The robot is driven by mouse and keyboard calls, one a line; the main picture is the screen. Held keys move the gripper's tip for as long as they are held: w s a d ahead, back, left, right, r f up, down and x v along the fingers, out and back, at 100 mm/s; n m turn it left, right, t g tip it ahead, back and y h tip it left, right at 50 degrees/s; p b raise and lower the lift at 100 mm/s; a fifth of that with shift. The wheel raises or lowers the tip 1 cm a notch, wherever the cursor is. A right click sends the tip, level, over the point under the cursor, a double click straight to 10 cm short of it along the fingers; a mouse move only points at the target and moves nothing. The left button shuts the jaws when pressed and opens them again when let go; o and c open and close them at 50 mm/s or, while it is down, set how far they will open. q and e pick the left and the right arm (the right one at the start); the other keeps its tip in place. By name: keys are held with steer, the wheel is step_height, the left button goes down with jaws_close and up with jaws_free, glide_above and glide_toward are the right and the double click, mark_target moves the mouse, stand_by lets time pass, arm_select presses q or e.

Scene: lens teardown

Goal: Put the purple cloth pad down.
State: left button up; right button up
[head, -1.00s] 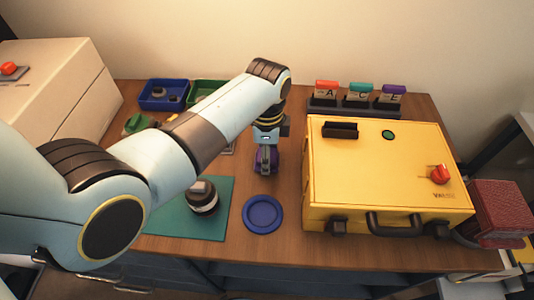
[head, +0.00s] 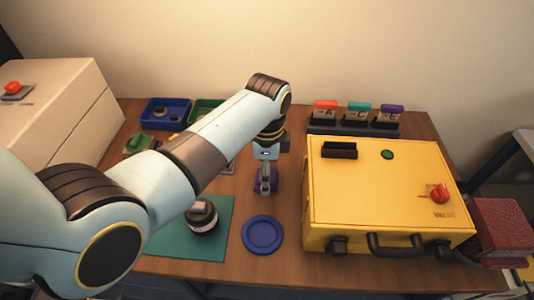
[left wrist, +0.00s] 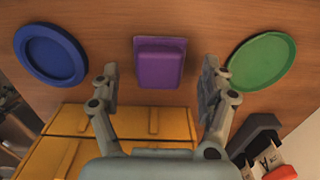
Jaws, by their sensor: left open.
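The purple cloth pad (left wrist: 160,62) lies on the wooden table, a flat base with a raised block on it. In the head view the pad (head: 274,186) shows partly behind the fingers, behind the blue round dish (head: 262,234). My left gripper (head: 266,180) points down over the pad. In the left wrist view its fingers (left wrist: 159,70) are spread, one on each side of the pad, with a gap on both sides. My right gripper is not in view.
The yellow case (head: 385,195) stands close to the right of the pad. A green round dish (left wrist: 262,62) lies on the pad's other side from the blue one. A teal mat (head: 165,243) bears a dark round lens part (head: 203,220). Labelled card holders (head: 355,115) stand behind.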

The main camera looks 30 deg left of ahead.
arm_select(q)
step_height(320, 180, up, 11)
steer(key=shift+f, duration=0.2)
stand_by(0.5)
